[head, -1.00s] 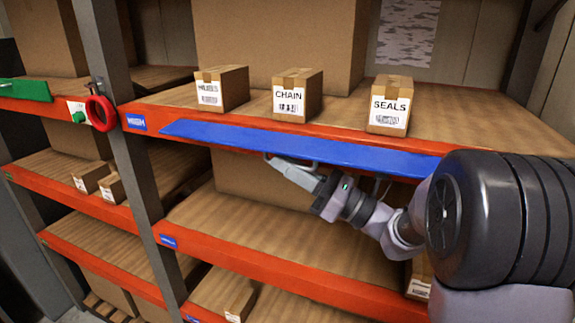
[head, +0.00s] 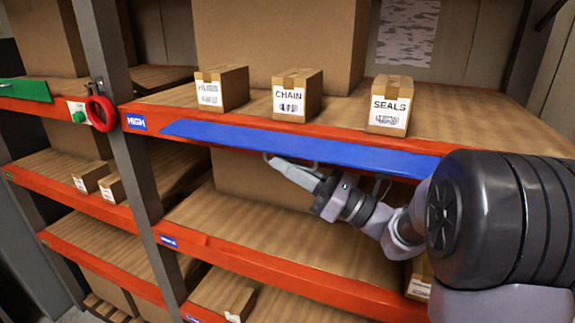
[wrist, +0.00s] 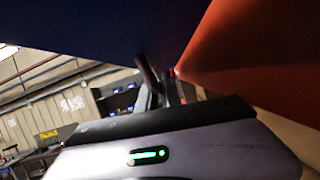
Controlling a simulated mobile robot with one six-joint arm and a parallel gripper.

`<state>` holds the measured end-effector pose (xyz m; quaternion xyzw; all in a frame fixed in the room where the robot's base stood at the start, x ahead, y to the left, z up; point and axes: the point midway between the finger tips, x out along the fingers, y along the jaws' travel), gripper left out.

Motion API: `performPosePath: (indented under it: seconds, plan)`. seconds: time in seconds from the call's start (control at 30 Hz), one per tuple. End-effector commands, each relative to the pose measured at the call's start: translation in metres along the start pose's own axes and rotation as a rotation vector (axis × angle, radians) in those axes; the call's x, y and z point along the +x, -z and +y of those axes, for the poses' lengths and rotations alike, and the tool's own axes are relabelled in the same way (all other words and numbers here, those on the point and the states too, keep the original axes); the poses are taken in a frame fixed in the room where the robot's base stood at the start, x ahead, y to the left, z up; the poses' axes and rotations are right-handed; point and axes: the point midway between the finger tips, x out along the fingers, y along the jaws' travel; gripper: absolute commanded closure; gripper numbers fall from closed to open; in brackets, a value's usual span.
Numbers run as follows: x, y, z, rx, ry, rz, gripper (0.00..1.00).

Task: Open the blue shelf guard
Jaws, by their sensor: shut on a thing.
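The blue shelf guard (head: 300,146) is a long panel along the front of the upper orange beam. It looks tilted outward from the beam, its left end cut at a slant. A grey handle (head: 312,165) shows at its lower edge. My gripper (head: 275,163) reaches up from the lower right and is shut on the handle; its tips are small and partly hidden under the guard's edge. In the wrist view the dark blue guard (wrist: 100,25) fills the upper left, with the orange beam (wrist: 265,60) at the right.
Three labelled boxes, including CHAIN (head: 297,95) and SEALS (head: 389,105), stand on the shelf above the guard. A red ring (head: 101,113) and green knob (head: 78,116) are on the left by the grey post (head: 140,170). A lower beam (head: 270,273) runs below my arm.

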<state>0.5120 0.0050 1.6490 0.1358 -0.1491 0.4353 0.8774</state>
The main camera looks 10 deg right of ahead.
Motion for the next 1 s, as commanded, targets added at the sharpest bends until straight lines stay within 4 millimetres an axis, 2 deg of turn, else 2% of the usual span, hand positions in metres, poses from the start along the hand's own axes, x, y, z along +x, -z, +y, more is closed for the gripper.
performPosePath:
  seconds: [0.17,0.33,0.7,0.73,0.83,1.0]
  plan:
    - [0.002,-0.004,0.001,0.017,0.007,-0.001,1.0]
    - [0.006,-0.015,0.007,0.139,0.058,-0.002,1.0]
    - [0.004,-0.009,0.008,0.188,0.078,-0.001,1.0]
    - [0.004,-0.009,0.008,0.188,0.078,-0.001,0.87]
    - [0.004,-0.009,0.008,0.188,0.078,-0.001,0.69]
    - [0.004,-0.009,0.008,0.187,0.078,-0.001,0.69]
